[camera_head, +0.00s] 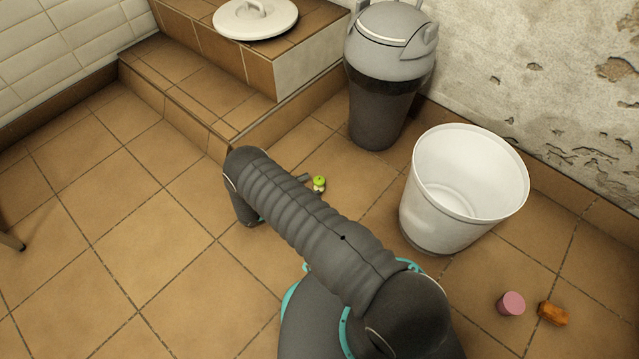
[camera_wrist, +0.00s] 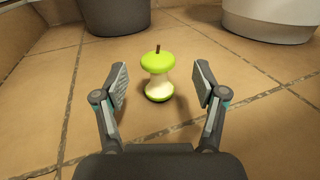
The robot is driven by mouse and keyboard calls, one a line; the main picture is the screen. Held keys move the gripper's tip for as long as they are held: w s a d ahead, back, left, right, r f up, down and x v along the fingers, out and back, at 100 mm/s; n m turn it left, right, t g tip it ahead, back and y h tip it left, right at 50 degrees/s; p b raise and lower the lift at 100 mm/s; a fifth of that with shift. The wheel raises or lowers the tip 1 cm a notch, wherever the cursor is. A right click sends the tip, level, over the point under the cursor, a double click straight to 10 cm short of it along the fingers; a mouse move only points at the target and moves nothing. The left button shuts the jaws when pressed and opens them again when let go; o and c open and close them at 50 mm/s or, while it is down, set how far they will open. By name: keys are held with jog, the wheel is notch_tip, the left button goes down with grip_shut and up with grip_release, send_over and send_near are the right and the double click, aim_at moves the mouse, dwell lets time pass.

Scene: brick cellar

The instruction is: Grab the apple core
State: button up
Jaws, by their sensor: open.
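A green apple core (camera_wrist: 158,77) stands upright on the tiled floor in the wrist view, with a brown stem on top and a pale, eaten middle. In the head view the apple core (camera_head: 319,184) shows small beside my arm, partly hidden by it. My gripper (camera_wrist: 161,82) is open and empty, with one finger on each side. In the wrist picture the apple core shows between the fingertips and slightly beyond them, with clear gaps on both sides. In the head view my gripper is mostly hidden behind my arm.
A white bucket (camera_head: 425,205) stands right of the apple core, and a grey lidded bin (camera_head: 385,105) stands behind it. A tiled step (camera_head: 180,85) carries a white lid (camera_head: 255,20). A pink cup-like object (camera_head: 511,304) and an orange-brown item (camera_head: 552,313) lie at lower right.

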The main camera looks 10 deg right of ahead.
aim_at(319, 179)
jog(key=x, duration=0.4)
jog(key=shift+w+d, duration=0.15)
jog(key=shift+w, duration=0.05)
jog(key=c, duration=1.1)
jog(key=shift+o, duration=0.2)
jog(key=shift+r, duration=0.15)
